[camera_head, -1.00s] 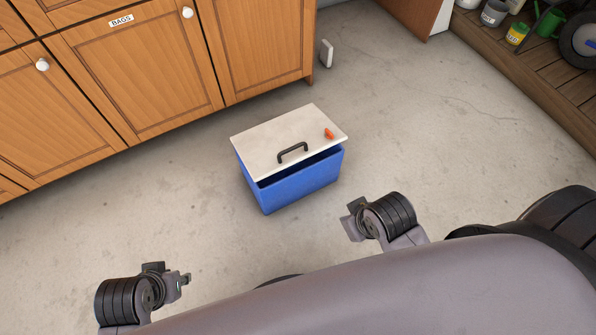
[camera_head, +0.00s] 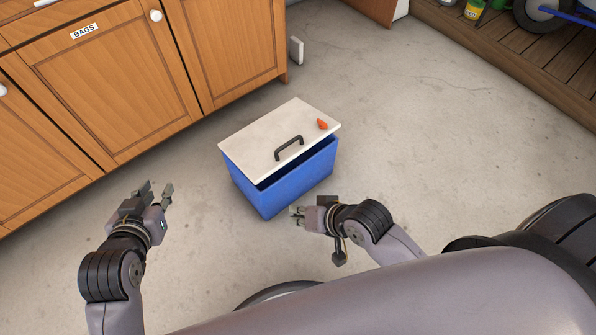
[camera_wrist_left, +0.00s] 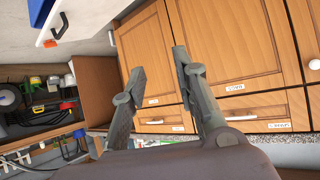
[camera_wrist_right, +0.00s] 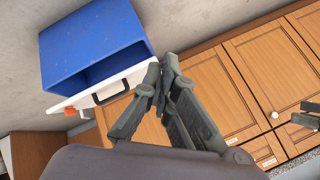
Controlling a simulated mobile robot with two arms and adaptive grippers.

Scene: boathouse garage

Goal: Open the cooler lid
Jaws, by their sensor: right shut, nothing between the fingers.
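The blue cooler (camera_head: 295,188) stands on the concrete floor in the head view. Its white lid (camera_head: 265,137) has a black handle (camera_head: 289,147) and a small orange piece (camera_head: 322,124). A dark gap shows between the lid and the cooler's near side, so the lid sits slightly raised there. My right gripper (camera_head: 297,214) is shut and empty, just in front of the cooler's near right side. My left gripper (camera_head: 157,188) is open and empty, left of the cooler and apart from it. The cooler also shows in the right wrist view (camera_wrist_right: 92,50), beyond the shut fingers (camera_wrist_right: 162,75).
Wooden cabinets (camera_head: 120,90), one labelled BAGS, stand behind and left of the cooler. A small white block (camera_head: 296,50) is on the floor by the cabinet corner. A wooden deck (camera_head: 520,60) with gear lies at upper right. The floor right of the cooler is clear.

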